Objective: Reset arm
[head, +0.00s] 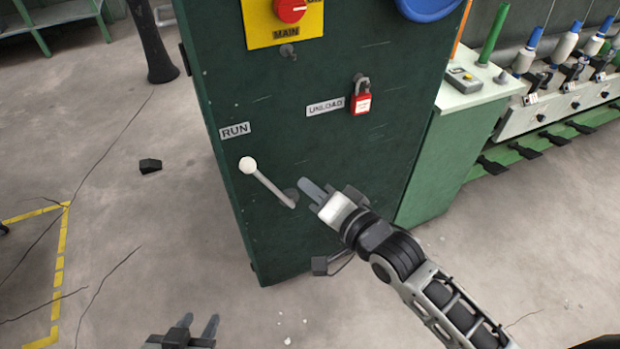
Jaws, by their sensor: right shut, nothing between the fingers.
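The dark green cabinet (320,50) stands in the middle of the head view. A pale lever (270,186) with a white ball knob (248,165) sticks out of its face, its knob up and to the left, just below the RUN label (235,130). My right gripper (308,187) is shut and empty, just right of the lever's base end; I cannot tell whether it touches the cabinet. My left gripper (200,319) is low at the bottom edge, its two fingers apart with nothing seen between them.
A red padlock (361,103) hangs beside the UNLOAD label (325,106). A red knob (291,9) sits on a yellow MAIN plate (284,30). A spinning frame (550,105) stands at the right. The floor (110,220) at the left is mostly clear, with a small dark block (150,165).

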